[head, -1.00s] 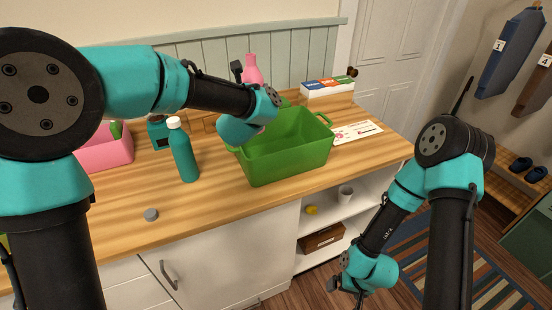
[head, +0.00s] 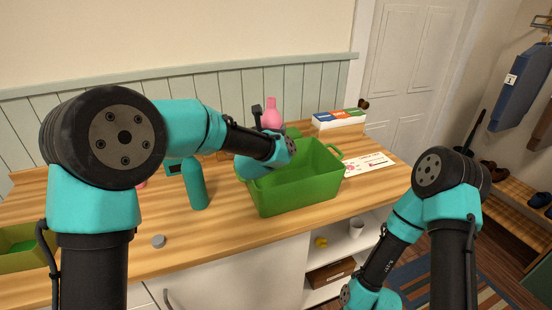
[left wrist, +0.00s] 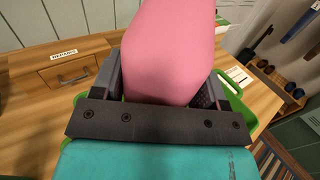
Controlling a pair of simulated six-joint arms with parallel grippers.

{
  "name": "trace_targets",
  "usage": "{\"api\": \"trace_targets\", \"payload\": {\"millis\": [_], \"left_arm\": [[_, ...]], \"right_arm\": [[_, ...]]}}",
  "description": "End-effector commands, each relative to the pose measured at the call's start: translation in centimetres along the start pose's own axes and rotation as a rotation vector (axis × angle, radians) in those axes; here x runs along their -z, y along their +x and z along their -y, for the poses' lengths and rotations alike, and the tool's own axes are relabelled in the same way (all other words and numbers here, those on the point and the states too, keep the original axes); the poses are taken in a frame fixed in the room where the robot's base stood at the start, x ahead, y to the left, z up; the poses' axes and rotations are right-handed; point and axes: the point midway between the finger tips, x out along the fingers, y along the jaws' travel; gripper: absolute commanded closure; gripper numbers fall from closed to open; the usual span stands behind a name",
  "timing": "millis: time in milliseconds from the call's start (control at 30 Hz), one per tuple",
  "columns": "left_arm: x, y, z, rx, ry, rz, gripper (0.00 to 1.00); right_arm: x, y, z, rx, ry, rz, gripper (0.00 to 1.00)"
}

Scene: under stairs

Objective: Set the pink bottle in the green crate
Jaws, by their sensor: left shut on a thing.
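The pink bottle (head: 271,115) shows behind the far rim of the green crate (head: 300,190) in the head view. My left gripper (head: 262,122) is shut on it. In the left wrist view the pink bottle (left wrist: 170,50) fills the space between the dark fingers. The green crate's rim also shows on both sides of the gripper there (left wrist: 238,92). The bottle's lower part is hidden in the head view by my left wrist and the crate. I cannot tell whether it is over the crate or beyond it. My right gripper is below the picture.
A teal bottle (head: 195,185) stands left of the crate. A small grey disc (head: 158,241) lies near the counter's front. A white box with coloured labels (head: 338,120) and a paper card (head: 368,165) lie to the right. A labelled wooden drawer (left wrist: 77,68) shows in the left wrist view.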

Motion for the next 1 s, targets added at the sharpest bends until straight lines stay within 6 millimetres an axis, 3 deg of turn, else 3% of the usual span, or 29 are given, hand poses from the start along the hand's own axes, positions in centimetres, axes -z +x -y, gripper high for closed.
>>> {"api": "trace_targets", "payload": {"millis": [167, 567, 800, 1000], "left_arm": [[2.5, 0.0, 0.0, 0.000, -0.001, -0.002, 0.90], [3.1, 0.0, -0.1, -0.001, -0.001, 0.000, 0.90], [6.0, 0.0, 0.0, -0.001, 0.000, -0.003, 0.90], [6.6, 0.0, 0.0, 0.000, -0.001, 0.000, 0.90]], "right_arm": [[0.0, 0.0, 0.0, 0.000, 0.000, 0.000, 0.03], [0.0, 0.0, 0.0, 0.000, 0.000, 0.000, 0.03], [0.0, 0.0, 0.0, 0.000, 0.000, 0.000, 0.03], [0.0, 0.0, 0.0, 0.000, 0.000, 0.000, 0.03]]}}
